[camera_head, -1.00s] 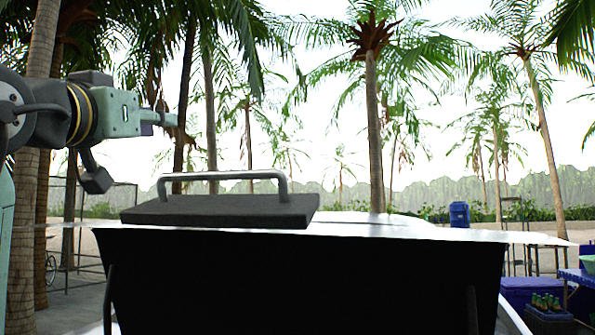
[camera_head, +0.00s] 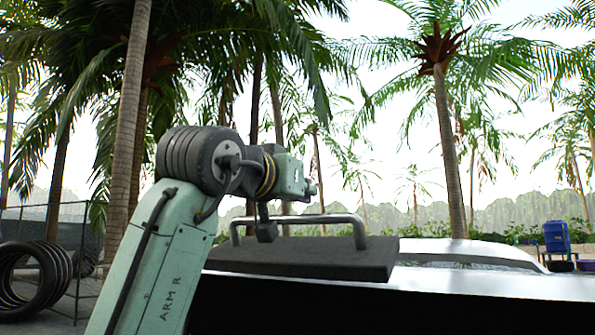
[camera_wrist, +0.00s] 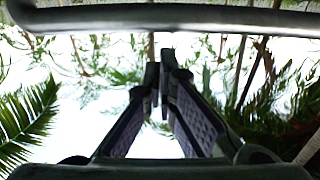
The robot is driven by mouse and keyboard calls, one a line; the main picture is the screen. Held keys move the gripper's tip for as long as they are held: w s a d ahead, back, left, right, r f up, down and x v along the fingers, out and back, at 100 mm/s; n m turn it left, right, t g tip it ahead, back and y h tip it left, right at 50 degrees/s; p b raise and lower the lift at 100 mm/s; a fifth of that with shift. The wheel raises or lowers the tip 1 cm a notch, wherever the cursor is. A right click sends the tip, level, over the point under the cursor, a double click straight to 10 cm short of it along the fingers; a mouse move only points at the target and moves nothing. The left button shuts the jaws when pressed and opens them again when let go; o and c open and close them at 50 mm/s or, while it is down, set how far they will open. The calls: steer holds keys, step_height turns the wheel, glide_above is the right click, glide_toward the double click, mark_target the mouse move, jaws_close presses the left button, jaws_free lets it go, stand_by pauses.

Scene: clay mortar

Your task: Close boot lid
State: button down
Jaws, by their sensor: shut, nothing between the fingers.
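The boot lid (camera_head: 480,284) shows at the lower right in the head view, with a pale, shiny top and a black face below it. A dark slab (camera_head: 310,256) with a grey bar handle (camera_head: 300,219) sits on it. My gripper (camera_head: 313,188) is just above and behind the handle, pointing right, and looks apart from it. In the wrist view my gripper's fingertips (camera_wrist: 161,76) meet with nothing between them. A grey bar (camera_wrist: 180,17), which looks like the handle, crosses the top of that view. My arm hides the lid's left end.
Stacked black tyres (camera_head: 35,278) stand by a wire fence (camera_head: 70,222) at the left. A blue container (camera_head: 557,237) is at the far right. Palm trunks (camera_head: 447,150) rise behind. The air above the lid on the right is clear.

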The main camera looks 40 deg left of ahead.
steer(key=shift+s+f, duration=0.7)
steer(key=shift+s+d+f, duration=0.1)
steer(key=shift+d+f, duration=0.05)
steer(key=shift+f, duration=0.1)
